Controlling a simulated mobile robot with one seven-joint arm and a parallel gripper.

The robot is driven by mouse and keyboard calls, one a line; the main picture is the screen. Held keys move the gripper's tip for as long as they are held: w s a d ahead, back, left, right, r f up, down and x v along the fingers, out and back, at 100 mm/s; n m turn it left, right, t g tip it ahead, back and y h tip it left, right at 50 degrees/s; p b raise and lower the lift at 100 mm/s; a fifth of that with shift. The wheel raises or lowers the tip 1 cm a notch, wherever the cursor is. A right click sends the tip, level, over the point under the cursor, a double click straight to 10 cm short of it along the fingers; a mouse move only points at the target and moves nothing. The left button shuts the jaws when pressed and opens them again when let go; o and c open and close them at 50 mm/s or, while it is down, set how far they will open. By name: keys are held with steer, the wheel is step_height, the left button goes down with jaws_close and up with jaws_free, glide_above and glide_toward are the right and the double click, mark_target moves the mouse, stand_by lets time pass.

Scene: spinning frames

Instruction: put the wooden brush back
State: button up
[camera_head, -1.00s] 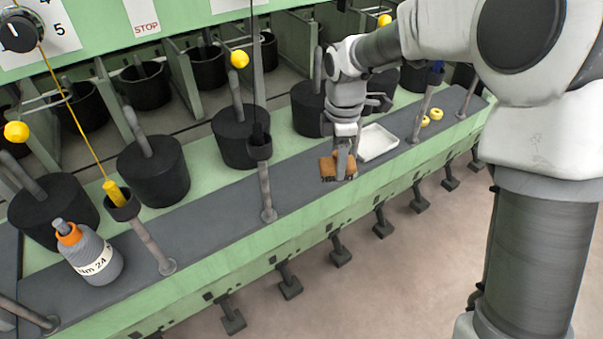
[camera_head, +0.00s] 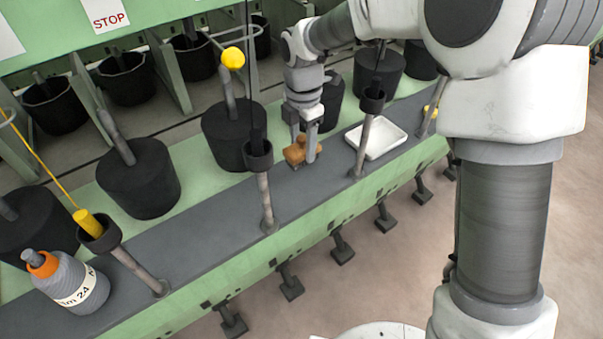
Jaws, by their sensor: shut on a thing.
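The wooden brush (camera_head: 296,154) is a small orange-brown block in the head view, at or just above the grey ledge (camera_head: 215,204) of the green machine. I cannot tell whether it touches the ledge. My gripper (camera_head: 304,150) points down and is shut on the brush, with a finger in front hiding part of it. The brush's bristles are not clearly visible. A white tray (camera_head: 378,139) lies on the ledge to the right of the brush, and it looks empty.
Black cans (camera_head: 138,178) stand behind. A grey bobbin with an orange collar (camera_head: 72,284) is at lower left. Ledge between posts is mostly clear.

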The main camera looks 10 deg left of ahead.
step_height(320, 180, down, 8)
steer(key=b, duration=0.2)
steer(key=shift+f+b, duration=0.15)
steer(key=shift+b, duration=0.15)
steer(key=shift+f, duration=0.15)
steer(key=o, duration=1.2)
step_height(320, 180, up, 8)
steer(key=p, duration=0.2)
steer(key=shift+p, duration=0.4)
steer(key=shift+d, duration=0.1)
